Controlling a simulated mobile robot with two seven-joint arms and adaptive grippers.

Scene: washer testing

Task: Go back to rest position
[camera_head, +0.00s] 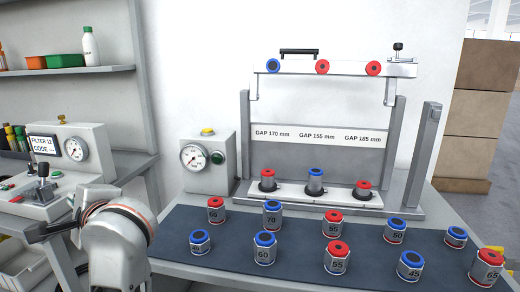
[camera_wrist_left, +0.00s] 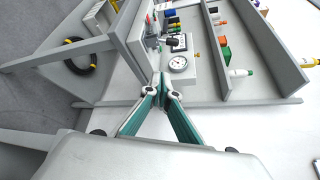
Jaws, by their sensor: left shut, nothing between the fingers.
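My left gripper (camera_head: 48,229) is at the lower left of the head view, left of the blue-grey mat and in front of the filter tester. In the left wrist view its two green-lined fingers meet at the tips (camera_wrist_left: 161,86), shut with nothing between them. My right gripper is in neither view.
Several red- and blue-capped washers, such as one marked 60 (camera_head: 265,248), stand on the mat (camera_head: 190,222). Behind are the gap test frame (camera_head: 318,133) and a gauge box (camera_head: 206,165). The filter tester (camera_head: 85,150) and a shelf (camera_head: 60,75) are at left.

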